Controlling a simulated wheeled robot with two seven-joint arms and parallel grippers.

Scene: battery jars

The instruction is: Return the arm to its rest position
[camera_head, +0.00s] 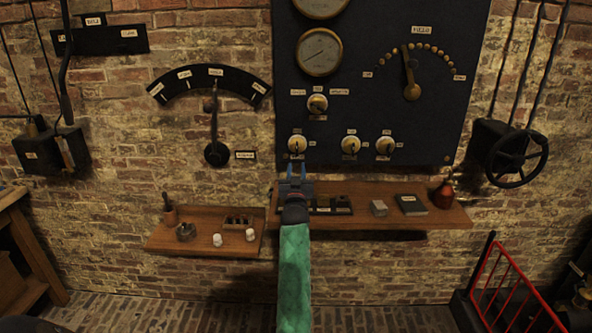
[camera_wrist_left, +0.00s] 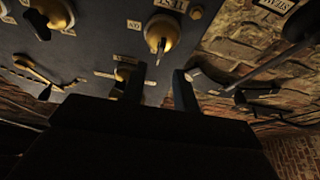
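My left gripper (camera_head: 296,172) is at the end of my green-sleeved arm, which comes up from the bottom middle of the head view. It is in front of the right shelf's left end, just below the lower-left brass knob (camera_head: 297,144) of the dark panel. In the left wrist view my left gripper (camera_wrist_left: 158,88) has its two dark fingers apart with nothing between them. A brass knob (camera_wrist_left: 160,35) shows beyond the fingertips, apart from them. My right gripper is not in view.
The dark panel (camera_head: 450,120) bears gauges, knobs and a dial lever (camera_head: 411,80). A left shelf (camera_head: 170,240) holds small items; the right shelf (camera_head: 450,215) holds boxes and a red-brown jar (camera_head: 443,195). A handwheel (camera_head: 517,158) and red rail (camera_head: 510,290) stand right.

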